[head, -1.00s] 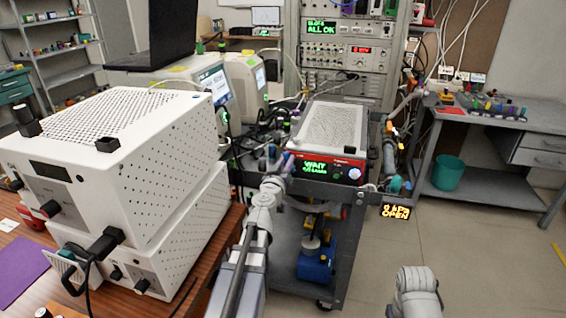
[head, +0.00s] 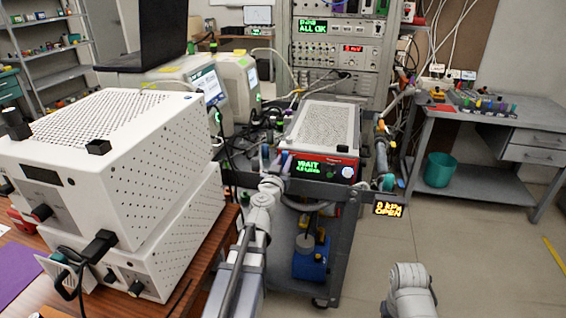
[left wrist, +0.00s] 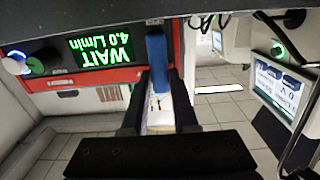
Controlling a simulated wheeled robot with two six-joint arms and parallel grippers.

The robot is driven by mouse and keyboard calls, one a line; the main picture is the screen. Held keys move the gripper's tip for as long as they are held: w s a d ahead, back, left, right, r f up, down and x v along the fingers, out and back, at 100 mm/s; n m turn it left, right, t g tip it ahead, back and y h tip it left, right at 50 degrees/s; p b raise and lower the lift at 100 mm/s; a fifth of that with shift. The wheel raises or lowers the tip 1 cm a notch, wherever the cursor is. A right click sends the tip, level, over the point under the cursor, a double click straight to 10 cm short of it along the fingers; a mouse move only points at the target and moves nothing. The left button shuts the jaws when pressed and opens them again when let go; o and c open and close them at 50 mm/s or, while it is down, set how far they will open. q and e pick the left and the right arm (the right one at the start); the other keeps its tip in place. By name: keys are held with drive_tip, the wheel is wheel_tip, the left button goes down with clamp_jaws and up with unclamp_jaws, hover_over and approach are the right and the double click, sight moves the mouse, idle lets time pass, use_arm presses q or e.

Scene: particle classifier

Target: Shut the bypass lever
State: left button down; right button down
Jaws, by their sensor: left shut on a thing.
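A blue lever handle (left wrist: 157,62) shows in the left wrist view, upright between the two dark fingers of my left gripper (left wrist: 160,95). The gripper is shut on it. In the head view my left gripper (head: 273,166) is at the front left corner of the red-framed instrument (head: 326,140), where the handle is small and partly hidden. The instrument's green display reads WAIT. A small amber display (head: 388,209) on the cart's right side reads 0 kPa OPEN. My right gripper is out of frame; only part of my right arm shows at the bottom.
White perforated boxes (head: 125,165) stand on the wooden bench at left, close to my left arm. The dark cart (head: 335,248) carries the instrument, with hoses and a teal fitting at its right.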

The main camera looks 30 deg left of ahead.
use_arm(q)
drive_tip(key=c, duration=0.7)
unclamp_jaws()
drive_tip(key=shift+s, duration=0.1)
drive_tip(key=v, duration=0.7)
drive_tip(key=shift+s+d, duration=0.1)
drive_tip(key=shift+s, duration=0.2)
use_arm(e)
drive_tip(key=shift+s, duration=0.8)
